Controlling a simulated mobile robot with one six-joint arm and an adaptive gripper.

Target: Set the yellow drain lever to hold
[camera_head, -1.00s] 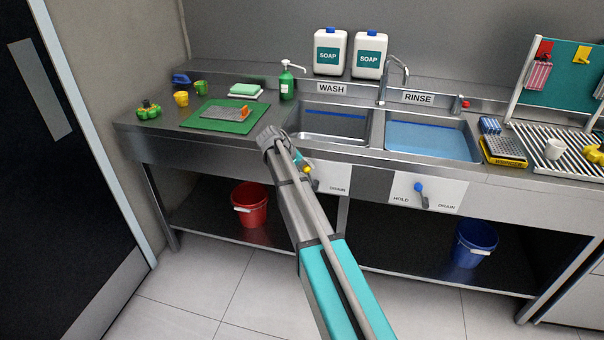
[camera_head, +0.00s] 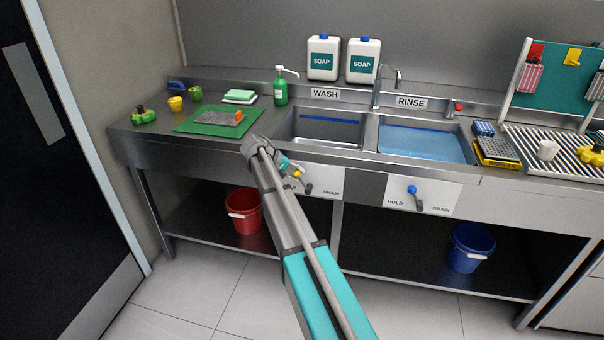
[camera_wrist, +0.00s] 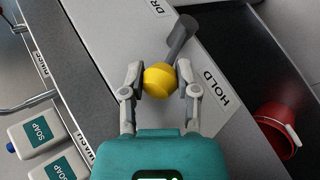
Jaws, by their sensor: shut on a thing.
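The yellow drain lever has a round yellow knob (camera_wrist: 160,81) on a grey stem (camera_wrist: 181,38). In the wrist view the knob sits between the two fingertips of my gripper (camera_wrist: 159,76), which is shut on it. The HOLD label (camera_wrist: 215,90) lies to the right of the knob, and part of the DRAIN label (camera_wrist: 159,8) shows at the top. In the head view the yellow knob (camera_head: 298,174) lies up and left of its dark stem (camera_head: 308,188), under the WASH basin. My arm hides the HOLD side of that white panel (camera_head: 328,183).
A blue-knobbed lever (camera_head: 412,190) sits on the panel under the RINSE basin (camera_head: 422,142). A red bucket (camera_head: 244,211) and a blue bucket (camera_head: 470,248) stand on the lower shelf. Soap containers (camera_head: 323,58) stand behind the sinks.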

